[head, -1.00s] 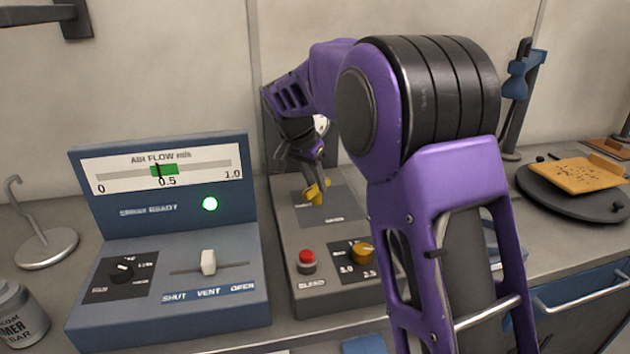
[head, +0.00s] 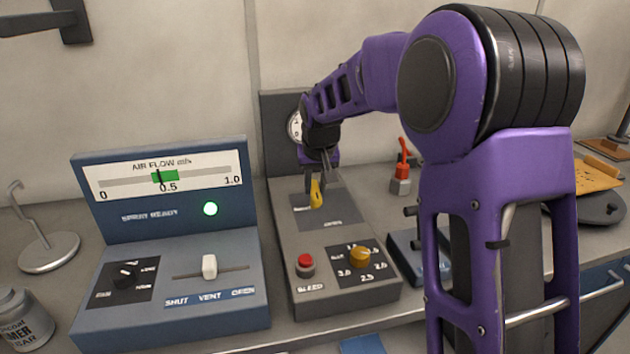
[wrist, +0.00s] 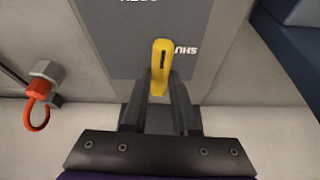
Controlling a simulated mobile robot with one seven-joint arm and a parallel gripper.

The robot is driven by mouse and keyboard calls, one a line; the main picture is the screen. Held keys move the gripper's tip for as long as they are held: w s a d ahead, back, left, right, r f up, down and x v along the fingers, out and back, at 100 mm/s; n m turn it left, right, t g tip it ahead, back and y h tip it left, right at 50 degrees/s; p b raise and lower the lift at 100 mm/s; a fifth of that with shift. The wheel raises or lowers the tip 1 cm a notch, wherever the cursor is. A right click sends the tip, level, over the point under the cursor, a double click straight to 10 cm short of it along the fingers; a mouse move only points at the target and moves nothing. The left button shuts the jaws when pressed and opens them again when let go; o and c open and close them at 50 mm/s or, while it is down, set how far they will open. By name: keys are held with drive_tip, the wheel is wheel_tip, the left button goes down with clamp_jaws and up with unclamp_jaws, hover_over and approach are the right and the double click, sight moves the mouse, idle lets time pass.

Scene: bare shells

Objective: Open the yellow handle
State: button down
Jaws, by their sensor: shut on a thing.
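The yellow handle (head: 316,195) stands on a dark plate on top of the grey control box. My gripper (head: 317,179) reaches down to it from behind, its fingers at the handle. In the wrist view the yellow handle (wrist: 161,60) shows a dark slot, and my gripper (wrist: 159,82) has a finger on each side of its near end, shut on it. Upside-down lettering lies beside it and at the top edge, partly cut off.
The grey box (head: 300,270) also carries a red button (head: 305,261) and an orange knob (head: 360,257). A red-topped fitting (head: 401,170) stands behind, right of the box.

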drive_tip(key=shift+n+y, duration=0.3)
drive_tip(key=shift+n, duration=0.3)
drive_tip(key=c, duration=0.7)
unclamp_jaws()
drive_tip(key=p+v, duration=0.2)
drive_tip(key=v, duration=1.5)
drive_tip(key=shift+s+r+p, duration=0.1)
drive_tip(key=shift+r+p, duration=0.15)
drive_tip(key=shift+p, duration=0.1)
drive_tip(key=shift+s, duration=0.1)
